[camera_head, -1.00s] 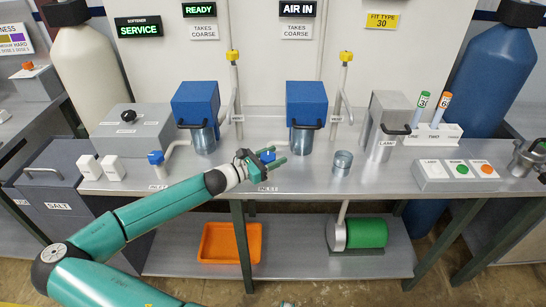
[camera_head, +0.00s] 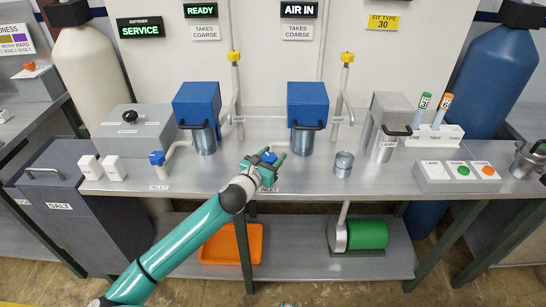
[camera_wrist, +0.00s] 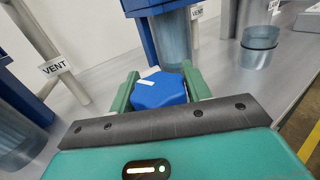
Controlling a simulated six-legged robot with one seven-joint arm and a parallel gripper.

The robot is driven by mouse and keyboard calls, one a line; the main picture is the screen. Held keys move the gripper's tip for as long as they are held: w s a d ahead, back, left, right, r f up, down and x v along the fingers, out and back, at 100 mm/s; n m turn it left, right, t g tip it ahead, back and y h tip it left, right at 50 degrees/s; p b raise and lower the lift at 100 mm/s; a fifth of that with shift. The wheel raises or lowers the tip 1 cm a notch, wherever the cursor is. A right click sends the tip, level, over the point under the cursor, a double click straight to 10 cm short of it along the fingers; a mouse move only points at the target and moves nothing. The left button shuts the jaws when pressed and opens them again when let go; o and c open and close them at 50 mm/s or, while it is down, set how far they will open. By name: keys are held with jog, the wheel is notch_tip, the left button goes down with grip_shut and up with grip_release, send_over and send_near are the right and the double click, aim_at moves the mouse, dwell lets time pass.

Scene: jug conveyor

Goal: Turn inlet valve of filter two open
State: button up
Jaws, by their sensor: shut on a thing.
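The inlet valve of filter two has a blue knob (camera_wrist: 158,90) with a white mark on its top; it also shows in the head view (camera_head: 267,157). My gripper (camera_wrist: 160,84) is shut on this knob, with one green finger on each side of it. In the head view my gripper (camera_head: 266,164) reaches the valve from the front, above the bench edge. Filter two (camera_head: 307,110) has a blue head and a clear bowl with a dark handle, just behind the knob. The valve's pipe is mostly hidden. Its INLET label (camera_head: 269,190) is partly covered by my gripper.
Filter one (camera_head: 199,112) and its blue inlet valve (camera_head: 157,158) stand to the left. Yellow-topped vent pipes (camera_head: 235,85) rise beside the filters. A clear cup (camera_head: 343,163) stands to the right on the bench. A lamp unit (camera_head: 388,125) stands farther right.

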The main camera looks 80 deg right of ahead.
jog(key=n+t, duration=0.2)
jog(key=t, duration=0.1)
jog(key=n+t, duration=0.2)
jog(key=t, duration=0.2)
jog(key=n+t, duration=0.2)
jog(key=t, duration=0.1)
jog(key=shift+w+n+t, duration=0.3)
jog(key=shift+w+n, duration=0.1)
jog(key=n+t+y, duration=0.1)
jog(key=n+t, duration=0.1)
jog(key=t, duration=0.1)
jog(key=shift+w+n+t, duration=0.15)
jog(key=shift+n+t, duration=0.15)
jog(key=shift+t, duration=0.1)
jog(key=shift+w+a+n+t+y, duration=0.1)
jog(key=shift+w+n+t+y, duration=0.1)
jog(key=shift+n+t+y, duration=0.8)
jog(key=shift+w+a+n+t+y, duration=0.1)
jog(key=shift+w+n+t+y, duration=0.05)
jog(key=shift+n+t+y, duration=0.8)
jog(key=shift+t, duration=0.25)
jog(key=shift+w, duration=0.1)
jog(key=o, duration=1)
jog(key=shift+f, duration=0.1)
jog(key=shift+a, duration=0.1)
